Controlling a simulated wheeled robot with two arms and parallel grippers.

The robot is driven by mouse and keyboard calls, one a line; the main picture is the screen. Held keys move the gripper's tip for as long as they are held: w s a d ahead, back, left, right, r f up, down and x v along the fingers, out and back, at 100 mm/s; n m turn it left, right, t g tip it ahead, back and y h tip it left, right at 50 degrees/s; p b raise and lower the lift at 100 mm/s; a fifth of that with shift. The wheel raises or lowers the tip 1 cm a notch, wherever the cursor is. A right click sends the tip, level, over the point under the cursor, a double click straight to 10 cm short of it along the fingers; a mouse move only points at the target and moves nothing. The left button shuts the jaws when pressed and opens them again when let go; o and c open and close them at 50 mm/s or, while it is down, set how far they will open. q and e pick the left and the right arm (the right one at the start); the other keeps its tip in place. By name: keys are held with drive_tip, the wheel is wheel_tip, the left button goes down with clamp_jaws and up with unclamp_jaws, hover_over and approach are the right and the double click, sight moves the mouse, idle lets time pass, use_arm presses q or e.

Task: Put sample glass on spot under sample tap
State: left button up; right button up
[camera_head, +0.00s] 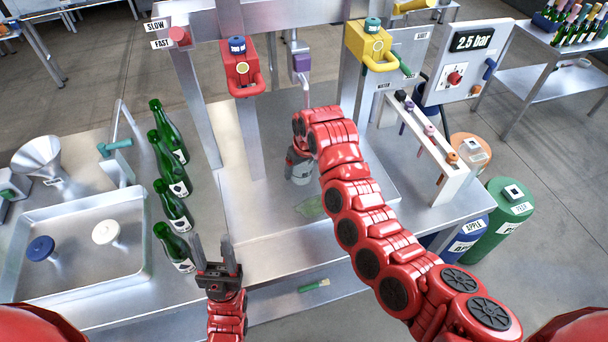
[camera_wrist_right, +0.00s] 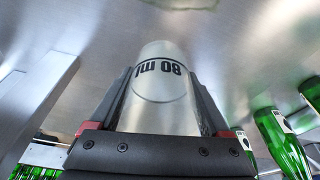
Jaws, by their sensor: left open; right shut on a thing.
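The sample glass (camera_wrist_right: 158,100), a clear grey cylinder marked 80 ml, fills the middle of the right wrist view. My right gripper (camera_wrist_right: 163,80) is shut around it, one finger on each side. In the head view the glass (camera_head: 301,175) shows low over the steel worktop, partly covered by my right arm; I cannot tell whether it touches the surface. A purple tap unit (camera_head: 301,62) with a thin spout is on the frame behind it, and I take it as the sample tap. The spot is not clearly visible. My left gripper (camera_head: 214,250) is open and empty near the front edge.
Several green bottles (camera_head: 172,205) stand left of the work area, beside a sink tray (camera_head: 75,285). A green smear (camera_head: 310,206) lies in front of the glass. A rack (camera_head: 455,178) with coloured-capped sticks stands at right. Red (camera_head: 241,68) and yellow (camera_head: 370,45) units hang above.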

sight(304, 173)
drive_tip(key=shift+w+d, duration=0.5)
drive_tip(key=shift+w, duration=0.05)
drive_tip(key=x, duration=0.3)
drive_tip(key=shift+s+d+f, duration=0.25)
drive_tip(key=shift+f, duration=0.1)
drive_tip(key=shift+b, duration=0.3)
drive_tip(key=shift+s+f, duration=0.1)
drive_tip(key=o, duration=1.2)
drive_tip(key=shift+o, duration=0.2)
drive_tip(key=p+v, duration=0.4)
drive_tip(key=v, duration=0.2)
drive_tip(key=shift+a+r, duration=0.15)
drive_tip(key=shift+r, duration=0.1)
drive_tip(key=v, duration=0.5)
drive_tip(key=shift+r, duration=0.4)
